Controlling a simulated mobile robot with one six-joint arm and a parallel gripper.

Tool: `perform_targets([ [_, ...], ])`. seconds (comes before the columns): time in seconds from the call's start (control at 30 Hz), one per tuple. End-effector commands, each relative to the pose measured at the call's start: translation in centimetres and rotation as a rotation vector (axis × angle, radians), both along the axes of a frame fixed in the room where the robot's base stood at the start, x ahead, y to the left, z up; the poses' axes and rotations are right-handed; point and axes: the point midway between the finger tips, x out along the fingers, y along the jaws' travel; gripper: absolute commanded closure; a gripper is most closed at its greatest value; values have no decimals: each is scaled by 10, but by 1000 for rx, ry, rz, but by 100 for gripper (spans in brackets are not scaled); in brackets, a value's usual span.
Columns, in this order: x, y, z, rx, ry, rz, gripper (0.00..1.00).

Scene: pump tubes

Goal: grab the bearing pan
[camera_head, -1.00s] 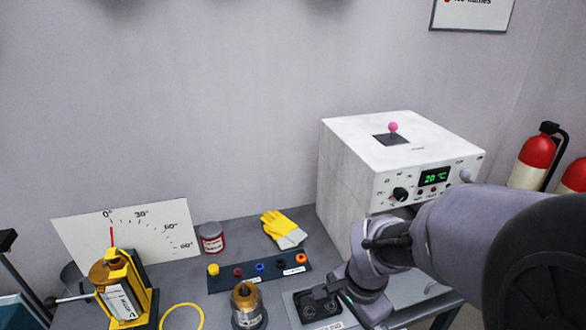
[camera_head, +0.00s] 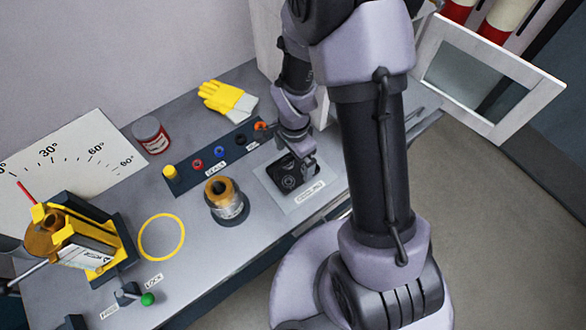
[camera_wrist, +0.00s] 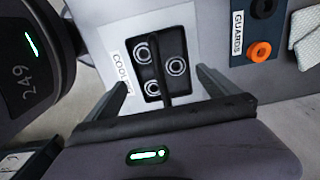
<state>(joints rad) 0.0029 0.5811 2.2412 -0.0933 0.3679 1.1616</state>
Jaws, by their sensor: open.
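The bearing pan (camera_head: 287,181) is a black pan with round rings in it. It sits on a light plate (camera_head: 279,203) at the table's front right. In the wrist view the pan (camera_wrist: 179,49) shows several rings and a raised dark bar along its middle. My gripper (camera_wrist: 164,79) is open, with one finger on each side of this bar and the pan in the gap. I cannot tell whether the fingers touch it. In the head view my gripper (camera_head: 304,163) is over the pan's right part and hides some of it.
A copper-topped cylinder (camera_head: 227,198) stands left of the pan. Behind are a dark strip of coloured rings (camera_head: 210,158), yellow gloves (camera_head: 228,99) and a red-grey can (camera_head: 151,135). A yellow ring (camera_head: 141,237) lies left. An open windowed door (camera_head: 520,68) stands right.

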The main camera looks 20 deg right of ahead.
Motion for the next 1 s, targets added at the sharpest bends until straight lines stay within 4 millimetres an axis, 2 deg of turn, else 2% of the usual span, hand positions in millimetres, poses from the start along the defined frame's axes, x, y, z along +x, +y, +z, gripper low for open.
perform_targets([
  [0.2,1,1,-45,1,3,0,0],
  [0.43,2,1,-46,1,1,0,0],
  [0.77,2,1,-46,0,1,0,64],
  [1.0,2,1,-45,0,0,0,64],
])
